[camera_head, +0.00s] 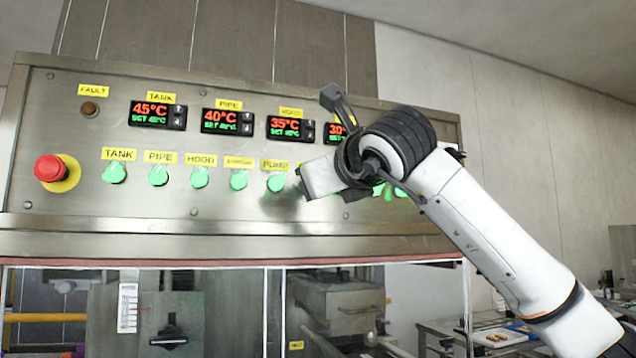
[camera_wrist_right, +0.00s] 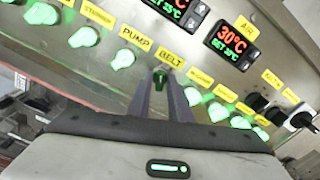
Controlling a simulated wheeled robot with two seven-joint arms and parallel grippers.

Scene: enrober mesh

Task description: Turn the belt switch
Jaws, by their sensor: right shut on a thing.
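The belt switch (camera_wrist_right: 161,76) is a small green knob under the yellow BELT label (camera_wrist_right: 171,57) in the right wrist view. It looks darker than the brightly lit green knobs beside it. My right gripper (camera_wrist_right: 161,92) has its two fingers on either side of this knob and is shut on it. In the head view my right gripper (camera_head: 303,184) reaches the panel from the right, just right of the PUMP knob (camera_head: 277,183), and hides the belt switch and its label. Which way the knob points cannot be told. My left gripper is not in view.
The steel control panel (camera_head: 60,215) carries a row of lit green knobs close together, with temperature displays (camera_head: 228,121) above. A red emergency button (camera_head: 49,168) sits at the left. In the right wrist view, black switches (camera_wrist_right: 277,115) stand out at the right.

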